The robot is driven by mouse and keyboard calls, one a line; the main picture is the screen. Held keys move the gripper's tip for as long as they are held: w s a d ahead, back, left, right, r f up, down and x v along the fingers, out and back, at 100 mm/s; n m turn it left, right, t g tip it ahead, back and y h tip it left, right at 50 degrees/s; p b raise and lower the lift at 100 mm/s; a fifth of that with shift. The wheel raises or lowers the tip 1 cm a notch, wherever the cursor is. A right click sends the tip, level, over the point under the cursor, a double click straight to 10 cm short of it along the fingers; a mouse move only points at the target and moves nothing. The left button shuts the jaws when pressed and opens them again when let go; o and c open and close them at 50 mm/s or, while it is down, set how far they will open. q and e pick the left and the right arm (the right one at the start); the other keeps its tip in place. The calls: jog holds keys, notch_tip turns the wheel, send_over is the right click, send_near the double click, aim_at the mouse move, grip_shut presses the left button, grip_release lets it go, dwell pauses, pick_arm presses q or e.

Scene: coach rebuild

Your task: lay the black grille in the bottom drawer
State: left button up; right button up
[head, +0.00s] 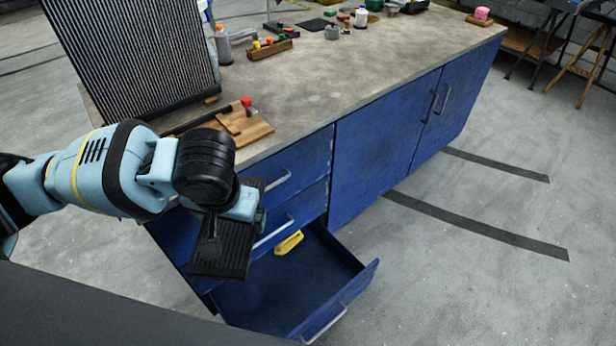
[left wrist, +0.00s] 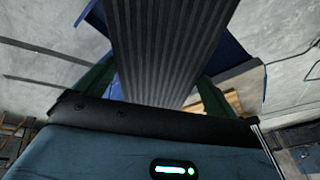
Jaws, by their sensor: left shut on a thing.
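The black grille (head: 222,262) is a flat, ribbed dark panel held in my left gripper (head: 235,205), above the left part of the open bottom drawer. In the left wrist view the grille (left wrist: 170,45) fills the middle, between the green fingers of the left gripper (left wrist: 155,90). The bottom drawer (head: 345,285) of the blue cabinet is pulled out and shows a dark blue inside. A yellow object (head: 288,242) lies in the drawer near its back. The grille hides part of the drawer's left side. My right gripper is not in view.
Two shut drawers with grey handles (head: 272,232) sit above the open one. The worktop (head: 330,95) holds a large ribbed radiator-like panel (head: 135,55), a wooden board (head: 240,125), a tray of coloured-topped items (head: 270,47) and a bottle (head: 223,45). The floor right of the drawer is clear.

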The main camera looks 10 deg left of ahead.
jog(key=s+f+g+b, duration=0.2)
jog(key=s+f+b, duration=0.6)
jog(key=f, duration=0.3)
pick_arm(q)
jog(key=w+d+f+m+h+b, duration=0.1)
jog(key=w+f+m+b, duration=0.2)
jog(key=f+b, duration=0.6)
jog(key=w+d+f+m+b, duration=0.2)
jog(key=w+f+b, duration=0.5)
jog(key=f, duration=2.7)
jog(key=w+d+f+m+h+b, duration=0.1)
jog(key=w+f+m+b, duration=0.3)
jog(key=f+b, duration=0.8)
notch_tip(320, 180, down, 10)
jog(key=shift+w+d+r+h+b, duration=0.25)
jog(key=shift+w+d+h+b, duration=0.1)
jog(key=shift+w+d, duration=0.3)
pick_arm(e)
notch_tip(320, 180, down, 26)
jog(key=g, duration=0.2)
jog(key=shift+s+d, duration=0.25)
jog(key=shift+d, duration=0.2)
